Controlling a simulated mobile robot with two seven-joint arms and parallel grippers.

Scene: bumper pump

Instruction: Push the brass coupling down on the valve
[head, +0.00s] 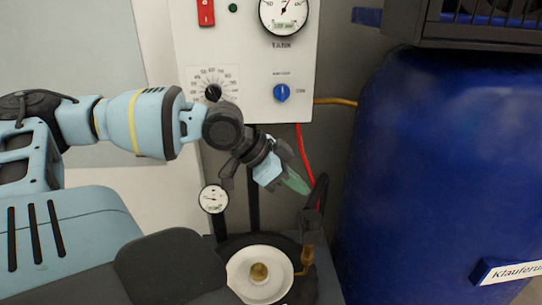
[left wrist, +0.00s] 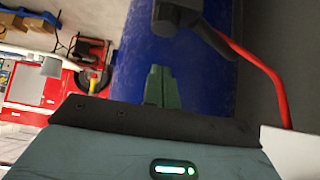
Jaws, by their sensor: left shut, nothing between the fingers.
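A brass coupling (head: 307,256) hangs upright below a black hose head (head: 311,217), right of a white disc (head: 240,284). A brass fitting, which looks like the valve (head: 259,272), sits at the middle of that disc. I cannot tell whether the coupling touches anything below it. My left gripper (head: 297,184) is shut and empty, with green fingers pointing down and right, above and left of the hose head in the picture. The fingers also show in the left wrist view (left wrist: 162,87), with a dark cylindrical part (left wrist: 176,19) beyond them. My right gripper is not in view.
A white panel (head: 245,60) with gauges, a dial and a blue knob (head: 281,93) stands behind the arm. A red hose (head: 304,155) runs down to the hose head. A large blue tank (head: 440,170) fills the right side. A small gauge (head: 213,199) stands left of the disc.

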